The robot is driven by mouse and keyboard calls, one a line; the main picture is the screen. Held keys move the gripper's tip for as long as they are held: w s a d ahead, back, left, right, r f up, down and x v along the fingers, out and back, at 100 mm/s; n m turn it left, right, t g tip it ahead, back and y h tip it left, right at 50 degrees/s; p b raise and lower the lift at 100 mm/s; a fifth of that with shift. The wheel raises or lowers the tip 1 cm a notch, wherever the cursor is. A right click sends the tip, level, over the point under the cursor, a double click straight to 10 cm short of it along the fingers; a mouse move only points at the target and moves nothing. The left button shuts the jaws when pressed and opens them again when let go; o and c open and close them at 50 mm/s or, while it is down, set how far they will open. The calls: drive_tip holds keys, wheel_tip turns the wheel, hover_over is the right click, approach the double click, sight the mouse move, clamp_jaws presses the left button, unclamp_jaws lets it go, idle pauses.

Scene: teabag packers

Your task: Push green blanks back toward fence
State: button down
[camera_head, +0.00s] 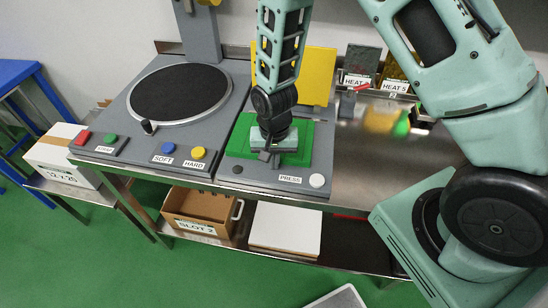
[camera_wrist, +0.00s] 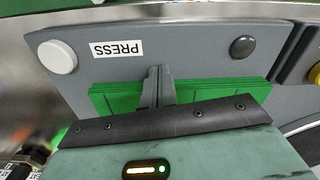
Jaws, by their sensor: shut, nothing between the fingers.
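The green blanks (camera_head: 238,140) lie as a flat stack on the grey press base in the head view. They also show in the wrist view (camera_wrist: 205,90), with several layered edges. My gripper (camera_head: 266,155) is shut and empty, pointing down over the front part of the stack. In the wrist view my gripper's fingertips (camera_wrist: 158,75) are together at the stack's edge on the PRESS label side. I cannot tell whether they touch the blanks. A yellow upright panel (camera_head: 318,75) stands behind the stack; whether it is the fence is unclear. My arm hides part of the stack.
The PRESS label (camera_head: 290,179), a white button (camera_head: 317,180) and a dark button (camera_head: 237,169) sit along the base's front edge. A round dark plate (camera_head: 180,92) is to the left. Holders labelled HEAT (camera_head: 355,80) stand at the back right.

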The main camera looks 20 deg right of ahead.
drive_tip(key=shift+w+d, duration=0.4)
drive_tip(key=shift+w, duration=0.4)
wheel_tip(320, 180, up, 17)
drive_tip(key=b, duration=0.3)
drive_tip(key=shift+r, duration=0.2)
